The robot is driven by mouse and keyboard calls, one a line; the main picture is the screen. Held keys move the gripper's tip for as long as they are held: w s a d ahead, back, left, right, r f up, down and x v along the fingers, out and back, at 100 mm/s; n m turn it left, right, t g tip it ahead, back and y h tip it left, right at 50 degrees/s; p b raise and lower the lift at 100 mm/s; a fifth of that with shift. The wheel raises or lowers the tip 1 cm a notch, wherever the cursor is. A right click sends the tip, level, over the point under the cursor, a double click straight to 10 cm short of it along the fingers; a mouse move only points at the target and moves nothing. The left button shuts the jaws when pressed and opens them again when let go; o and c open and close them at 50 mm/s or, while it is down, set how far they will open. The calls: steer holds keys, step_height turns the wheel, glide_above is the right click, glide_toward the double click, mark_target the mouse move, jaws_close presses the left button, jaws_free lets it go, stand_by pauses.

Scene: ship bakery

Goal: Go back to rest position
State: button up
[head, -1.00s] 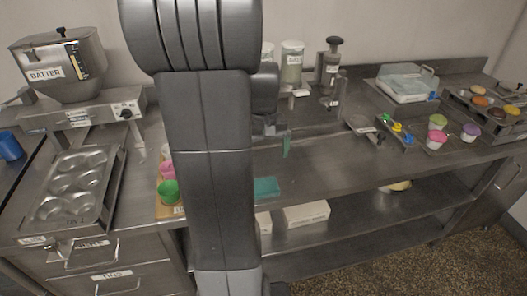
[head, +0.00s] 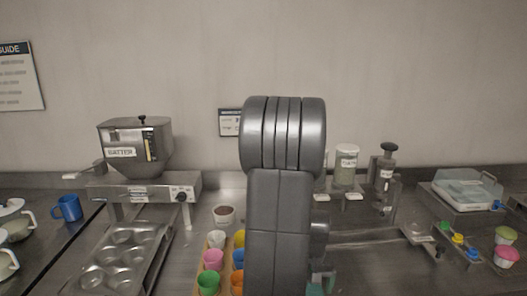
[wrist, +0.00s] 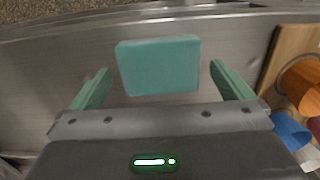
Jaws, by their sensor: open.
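My gripper (wrist: 158,78) is open in the wrist view, with one teal finger on each side. A plain teal block (wrist: 158,64) lies on the metal counter in front of the fingers, with a gap to either finger, so nothing is held. In the head view my arm stands upright in the middle of the picture and hides part of the counter. A small teal part shows low beside the arm; I cannot tell whether it is a finger or the block.
A wooden board with colored cups (head: 213,258) stands left of my arm, close to the gripper's right in the wrist view. A batter dispenser (head: 137,148), muffin tin (head: 125,258) and blue mug (head: 68,207) are farther left. A jar (head: 346,166) and clear-lidded box (head: 467,188) stand right.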

steer(key=shift+f, duration=0.45)
steer(key=shift+r, duration=1.7)
